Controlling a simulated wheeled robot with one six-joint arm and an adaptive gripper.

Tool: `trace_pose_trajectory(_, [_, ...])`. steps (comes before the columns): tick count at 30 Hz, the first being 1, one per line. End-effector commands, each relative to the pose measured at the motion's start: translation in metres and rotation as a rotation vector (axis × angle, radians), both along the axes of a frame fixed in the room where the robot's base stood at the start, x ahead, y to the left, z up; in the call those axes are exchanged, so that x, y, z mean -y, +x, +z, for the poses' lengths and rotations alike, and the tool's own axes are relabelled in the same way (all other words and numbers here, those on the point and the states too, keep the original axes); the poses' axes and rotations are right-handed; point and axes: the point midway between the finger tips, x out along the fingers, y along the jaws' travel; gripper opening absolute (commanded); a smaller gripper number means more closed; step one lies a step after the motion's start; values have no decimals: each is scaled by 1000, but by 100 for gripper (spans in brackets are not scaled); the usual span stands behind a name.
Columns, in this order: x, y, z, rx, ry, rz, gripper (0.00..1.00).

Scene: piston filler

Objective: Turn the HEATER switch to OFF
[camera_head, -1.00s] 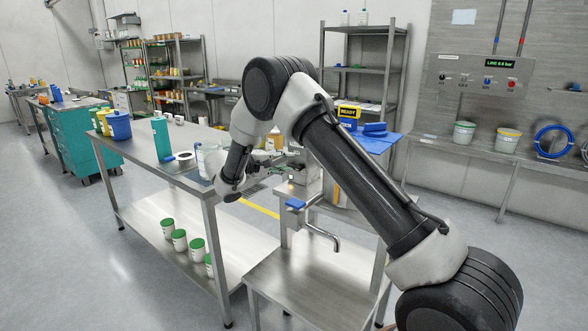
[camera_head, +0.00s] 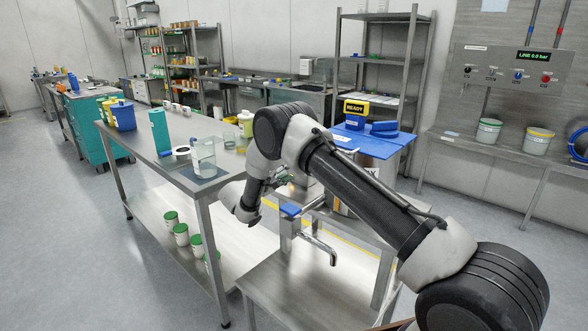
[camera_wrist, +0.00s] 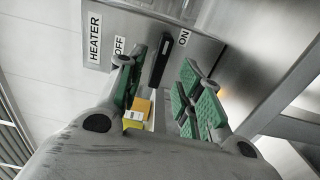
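The HEATER label (camera_wrist: 95,38) is on a metal panel in the wrist view, its text turned on its side. The OFF label (camera_wrist: 119,46) is beside it and the ON label (camera_wrist: 183,37) is farther right. The black bar-shaped switch (camera_wrist: 161,60) stands between OFF and ON, its upper end leaning towards ON. My gripper (camera_wrist: 156,78) is open, with a green-padded finger on each side of the switch's lower part. I see no clear contact. In the head view the switch cannot be made out, and my arm hides much of the gripper.
A metal workbench (camera_head: 150,151) with a clear beaker (camera_head: 204,158) stands left of my arm. A bent spout (camera_head: 322,248) with a blue handle (camera_head: 290,210) is in front of the machine. Yellow blocks (camera_wrist: 137,115) show beyond my fingers. Shelves and a wall bench stand behind.

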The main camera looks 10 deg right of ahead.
Motion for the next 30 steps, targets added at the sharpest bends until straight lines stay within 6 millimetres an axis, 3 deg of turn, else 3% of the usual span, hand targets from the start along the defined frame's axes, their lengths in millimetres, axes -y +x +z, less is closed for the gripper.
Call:
trace_pose_trajectory(7, [29, 21, 0, -1, 1, -2, 36])
trace_pose_trajectory(17, [34, 25, 0, -1, -1, 0, 36])
trace_pose_trajectory(18, [34, 25, 0, -1, -1, 0, 34])
trace_pose_trajectory(24, [34, 25, 0, -1, -1, 0, 0])
trace_pose_trajectory(30, [34, 25, 0, -3, -1, 0, 0])
